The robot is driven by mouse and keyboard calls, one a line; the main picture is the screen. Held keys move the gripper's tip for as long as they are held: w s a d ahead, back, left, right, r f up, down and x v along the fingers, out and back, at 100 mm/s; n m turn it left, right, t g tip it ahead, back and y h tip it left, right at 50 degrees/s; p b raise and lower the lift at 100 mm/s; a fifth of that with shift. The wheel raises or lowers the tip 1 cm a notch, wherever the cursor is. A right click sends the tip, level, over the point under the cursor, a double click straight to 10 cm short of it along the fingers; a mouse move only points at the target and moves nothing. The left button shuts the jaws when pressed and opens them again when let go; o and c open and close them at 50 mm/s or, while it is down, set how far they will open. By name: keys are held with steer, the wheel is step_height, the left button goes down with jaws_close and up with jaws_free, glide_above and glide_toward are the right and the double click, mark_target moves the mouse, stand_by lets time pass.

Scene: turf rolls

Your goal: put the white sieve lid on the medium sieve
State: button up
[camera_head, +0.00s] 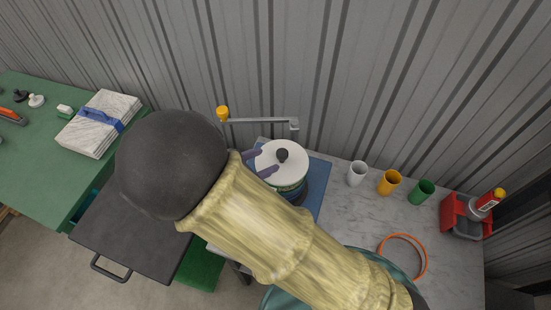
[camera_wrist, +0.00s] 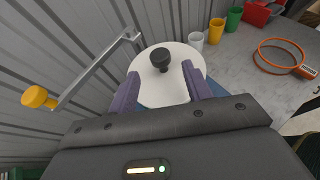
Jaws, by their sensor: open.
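The white sieve lid (camera_head: 281,160) is a round white disc with a black knob (camera_head: 282,154). In the head view it sits on top of a stack with a dark green band, which I take to be the sieve (camera_head: 292,190), on a blue mat. In the wrist view the lid (camera_wrist: 172,90) lies straight ahead, with its knob beyond the fingertips. My gripper (camera_wrist: 160,90) is open, its two purple fingers apart over the near part of the lid. In the head view the fingers (camera_head: 260,163) show at the lid's left side. My arm hides part of the sieve stack.
White, yellow and green cups (camera_head: 389,182) stand on the grey counter to the right. A metal arm with a yellow knob (camera_head: 222,113) projects near the wall behind the lid.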

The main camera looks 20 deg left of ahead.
steer(key=shift+v, duration=1.05)
steer(key=m+g+h, duration=0.1)
steer(key=m+g, duration=0.4)
glide_above(288, 179)
steer(key=shift+f, duration=0.25)
steer(key=d+r+m+g+y, duration=0.1)
steer(key=d+m+y, duration=0.3)
steer(key=d+m, duration=0.7)
steer(key=s+d+r+m+g+y, duration=0.1)
steer(key=d+r+m+g+y, duration=0.1)
steer(key=d+m, duration=0.9)
steer(key=shift+d+r+m+g+y, duration=0.35)
steer(key=shift+r+m+y, duration=0.4)
steer(key=shift+m+y, duration=0.4)
